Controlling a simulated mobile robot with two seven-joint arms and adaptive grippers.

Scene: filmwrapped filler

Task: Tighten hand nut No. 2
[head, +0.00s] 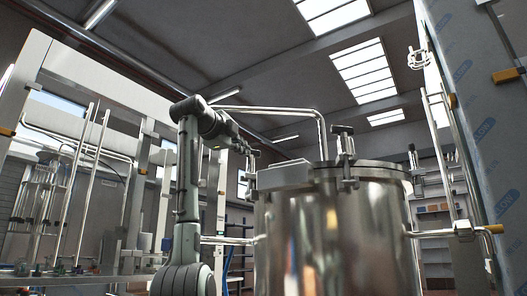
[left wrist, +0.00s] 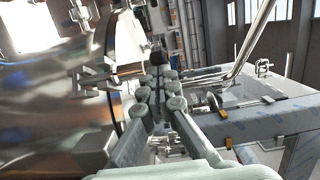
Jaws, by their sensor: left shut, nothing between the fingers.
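A shiny steel tank (head: 335,235) with a clamped lid (head: 375,167) stands at the centre right of the head view. A hand nut (head: 343,131) stands up at the front of the lid, and another clamp (head: 412,150) shows at its right edge. I cannot tell which is No. 2. My left gripper (head: 251,160) is at the tank's left rim, its tips small in the head view. In the left wrist view, my left gripper (left wrist: 158,76) is shut and empty beside the tank wall (left wrist: 55,110). A dark knob (left wrist: 157,57) shows just beyond the tips; contact is unclear.
A bent steel pipe (head: 290,110) rises behind the tank. A film-wrapped panel (head: 475,100) stands at far right. White frames and piping (head: 70,190) fill the left.

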